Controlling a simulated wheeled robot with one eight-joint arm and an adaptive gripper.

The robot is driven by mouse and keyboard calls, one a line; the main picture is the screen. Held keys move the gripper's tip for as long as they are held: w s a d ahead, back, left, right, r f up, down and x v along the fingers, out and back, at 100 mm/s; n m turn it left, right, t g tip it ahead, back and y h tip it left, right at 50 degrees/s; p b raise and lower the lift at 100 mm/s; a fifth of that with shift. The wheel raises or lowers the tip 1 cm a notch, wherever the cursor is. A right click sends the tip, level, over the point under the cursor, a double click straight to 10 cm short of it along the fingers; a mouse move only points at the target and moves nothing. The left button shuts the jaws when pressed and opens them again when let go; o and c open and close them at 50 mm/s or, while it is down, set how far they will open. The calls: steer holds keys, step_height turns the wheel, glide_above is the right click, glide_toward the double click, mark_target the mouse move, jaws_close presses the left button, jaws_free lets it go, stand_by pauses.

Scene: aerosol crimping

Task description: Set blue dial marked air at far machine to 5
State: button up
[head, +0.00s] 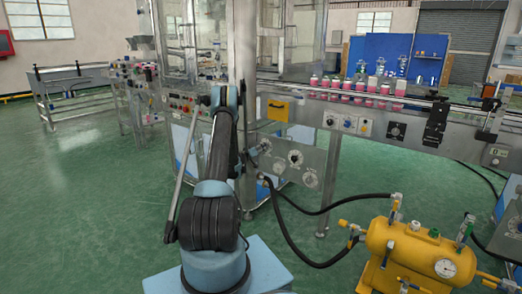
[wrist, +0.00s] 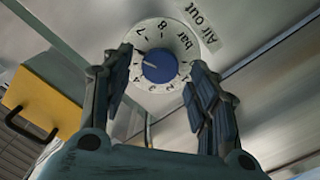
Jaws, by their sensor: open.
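In the wrist view, a blue dial (wrist: 160,67) sits at the centre of a round white scale plate (wrist: 172,32) with black numbers and the word bar. The scale appears upside down. A label reading Air out (wrist: 204,26) is beside it. A pale mark on the knob points left; the exact number it meets is too small to read. My gripper (wrist: 159,70) is open, with one finger on each side of the dial and no clear contact. In the head view my arm hides much of the area around the gripper, and I cannot pick out the blue dial.
In the wrist view, a yellow block with a dark handle (wrist: 42,103) is at left. In the head view, a conveyor with pink-and-white cans (head: 350,90) runs right. White round dials (head: 295,157) are on the panel below. A yellow air tank (head: 420,255) with black hoses stands front right.

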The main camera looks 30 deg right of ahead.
steer(key=shift+w+d, duration=0.25)
steer(key=shift+d, duration=0.45)
steer(key=shift+c, duration=0.3)
steer(key=c, duration=1)
steer(key=shift+w+a, duration=0.1)
steer(key=shift+w+a+n, duration=0.1)
steer(key=shift+n, duration=0.5)
steer(key=shift+w+a+n, duration=0.1)
steer(key=shift+n, duration=2.6)
